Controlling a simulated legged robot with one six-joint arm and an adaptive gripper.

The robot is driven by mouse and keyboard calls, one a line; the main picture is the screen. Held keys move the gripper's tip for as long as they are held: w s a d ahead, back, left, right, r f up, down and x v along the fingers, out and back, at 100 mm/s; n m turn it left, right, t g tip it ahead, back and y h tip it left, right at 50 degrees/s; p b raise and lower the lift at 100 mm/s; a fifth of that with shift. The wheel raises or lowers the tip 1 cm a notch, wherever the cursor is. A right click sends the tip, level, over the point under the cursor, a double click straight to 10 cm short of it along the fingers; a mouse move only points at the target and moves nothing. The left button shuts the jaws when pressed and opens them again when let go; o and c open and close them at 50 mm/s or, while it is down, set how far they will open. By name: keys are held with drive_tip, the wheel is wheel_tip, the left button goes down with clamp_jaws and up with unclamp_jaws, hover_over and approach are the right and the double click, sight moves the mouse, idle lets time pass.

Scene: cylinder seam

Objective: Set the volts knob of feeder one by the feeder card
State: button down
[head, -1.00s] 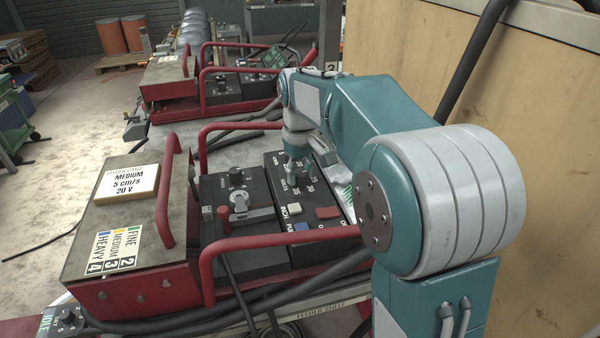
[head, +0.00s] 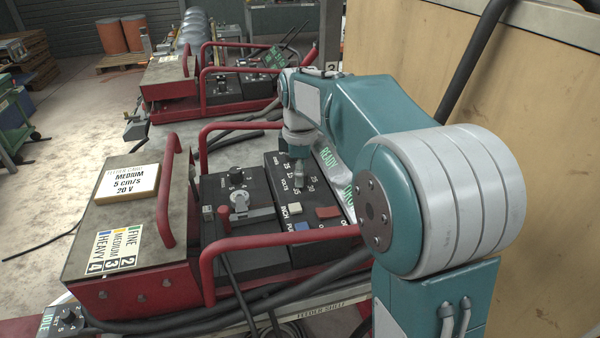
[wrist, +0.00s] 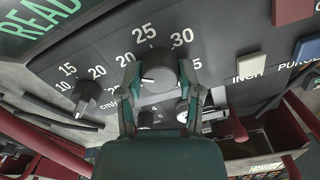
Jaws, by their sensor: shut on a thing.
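The feeder card (head: 130,182) lies on the near feeder's lid and reads MEDIUM, 5 cm/s, 20 V. My gripper (wrist: 159,80) is shut on a round dark knob (wrist: 158,68), one finger on each side. In the head view my gripper (head: 298,168) is over the black panel beside the word VOLTS, so this appears to be the volts knob. Figures 20, 25 and 30 arc around it in the wrist view.
A second black knob (wrist: 86,92) with its own scale sits left of my gripper. A green READY display (wrist: 35,22) is at the upper left. Pale and blue buttons (wrist: 250,66) lie right. Red guard rails (head: 275,241) border the panel. Another feeder (head: 215,80) stands behind.

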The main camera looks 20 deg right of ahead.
drive_tip(key=shift+f+n, duration=0.2)
drive_tip(key=shift+n, duration=0.4)
drive_tip(key=shift+c, duration=1.3)
unclamp_jaws()
drive_tip(key=shift+r, duration=0.15)
wheel_tip(320, 180, up, 12)
drive_tip(key=shift+w, duration=0.15)
drive_tip(key=shift+a, duration=0.1)
